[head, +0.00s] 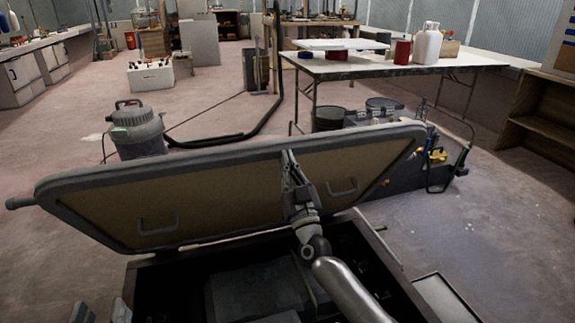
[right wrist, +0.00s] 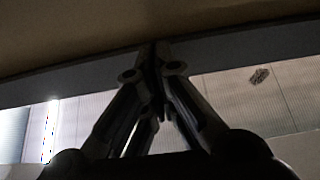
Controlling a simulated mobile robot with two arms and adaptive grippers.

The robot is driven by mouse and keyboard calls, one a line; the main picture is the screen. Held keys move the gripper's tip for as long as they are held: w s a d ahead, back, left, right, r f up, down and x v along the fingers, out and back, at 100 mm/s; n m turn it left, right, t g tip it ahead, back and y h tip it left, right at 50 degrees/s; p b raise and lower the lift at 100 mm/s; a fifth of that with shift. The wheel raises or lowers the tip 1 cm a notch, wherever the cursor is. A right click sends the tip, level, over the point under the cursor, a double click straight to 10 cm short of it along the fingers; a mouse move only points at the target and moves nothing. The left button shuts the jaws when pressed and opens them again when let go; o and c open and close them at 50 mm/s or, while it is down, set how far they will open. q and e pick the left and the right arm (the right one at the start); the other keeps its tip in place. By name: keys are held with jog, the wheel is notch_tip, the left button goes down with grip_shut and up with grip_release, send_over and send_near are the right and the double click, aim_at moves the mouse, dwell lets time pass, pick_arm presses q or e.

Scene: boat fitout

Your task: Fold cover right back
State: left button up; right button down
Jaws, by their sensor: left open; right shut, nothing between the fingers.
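The cover (head: 240,185) is a large panel with a grey padded rim and a tan inner face with two handles. It stands raised and tilted over the open dark box (head: 200,285). My right gripper (head: 288,156) is shut and empty, its fingertips at the inner face near the cover's upper rim. In the right wrist view the shut fingers (right wrist: 155,50) reach up to the grey rim (right wrist: 60,78); whether they touch it I cannot tell. My left gripper (head: 101,311) is open at the bottom left, only its fingertips showing, apart from the cover.
A grey canister vacuum (head: 136,130) stands on the floor behind the cover's left half. A white-topped table (head: 385,68) with jugs and cans is at the back right. A wooden shelf (head: 540,125) stands far right. Floor (head: 480,240) right of the box is mostly clear.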

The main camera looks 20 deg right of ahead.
aim_at(281, 139)
dwell(0.3)
